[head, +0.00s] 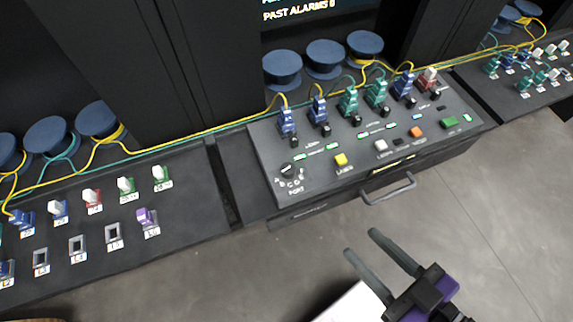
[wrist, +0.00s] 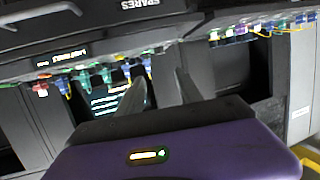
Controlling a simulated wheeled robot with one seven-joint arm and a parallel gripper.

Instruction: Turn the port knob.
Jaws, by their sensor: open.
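The port knob (head: 288,171) is a black round dial at the left front of the central grey console (head: 330,185). Letters are marked around it and the word PORT is printed below it. My gripper (head: 362,243) is purple and black with two grey fingers. It is open and empty, over the floor in front of the console, to the right of and nearer than the knob. In the wrist view my gripper (wrist: 160,90) points toward the consoles, its fingers apart with nothing between them. I cannot make out the knob in the wrist view.
A yellow button (head: 342,160) sits to the right of the knob, with white, orange and green buttons farther right. Blue and green connectors with cables stand behind. A drawer handle (head: 388,189) sticks out in front. A left panel (head: 95,230) holds more connectors.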

